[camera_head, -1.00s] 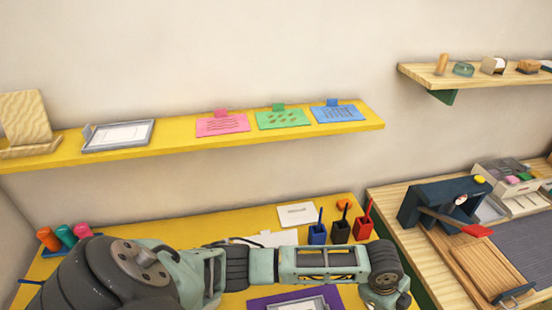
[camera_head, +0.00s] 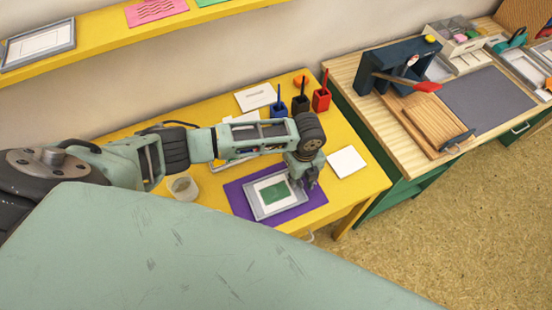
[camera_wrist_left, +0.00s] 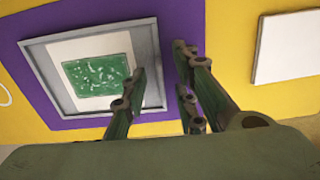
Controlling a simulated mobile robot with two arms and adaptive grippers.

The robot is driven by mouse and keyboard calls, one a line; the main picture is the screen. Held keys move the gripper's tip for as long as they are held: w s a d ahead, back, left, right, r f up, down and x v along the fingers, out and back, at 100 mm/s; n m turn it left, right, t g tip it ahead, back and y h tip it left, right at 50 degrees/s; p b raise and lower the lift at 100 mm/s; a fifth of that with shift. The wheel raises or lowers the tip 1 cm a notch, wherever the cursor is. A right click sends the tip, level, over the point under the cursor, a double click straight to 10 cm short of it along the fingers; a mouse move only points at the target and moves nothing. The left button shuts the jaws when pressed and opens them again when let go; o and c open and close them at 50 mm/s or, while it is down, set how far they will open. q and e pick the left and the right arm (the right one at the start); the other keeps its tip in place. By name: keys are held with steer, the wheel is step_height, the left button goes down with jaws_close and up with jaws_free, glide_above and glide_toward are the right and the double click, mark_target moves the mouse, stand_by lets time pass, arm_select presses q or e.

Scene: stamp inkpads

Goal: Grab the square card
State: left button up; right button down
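A plain white square card (camera_head: 347,162) lies flat on the yellow table (camera_head: 366,190), right of the purple mat (camera_head: 318,196). It also shows at the upper right of the left wrist view (camera_wrist_left: 287,48). My left gripper (camera_head: 305,180) points down over the mat's right part, left of the card and apart from it. In the left wrist view its fingers (camera_wrist_left: 163,82) are spread with nothing between them. A grey tray (camera_head: 252,202) with a green-printed white sheet (camera_head: 275,193) lies on the mat beside the gripper. My right gripper is not in view.
Blue (camera_head: 278,108), black (camera_head: 300,103) and red (camera_head: 321,99) holders stand behind the arm. A white card with a printed line (camera_head: 255,97) lies left of them. A glass jar (camera_head: 183,187) stands at left. A wooden bench (camera_head: 352,68) adjoins at right.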

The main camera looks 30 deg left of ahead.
arm_select(q)
steer(key=shift+f, duration=0.3)
steer(key=shift+c, duration=0.6)
jaws_close()
steer(key=shift+r, duration=0.15)
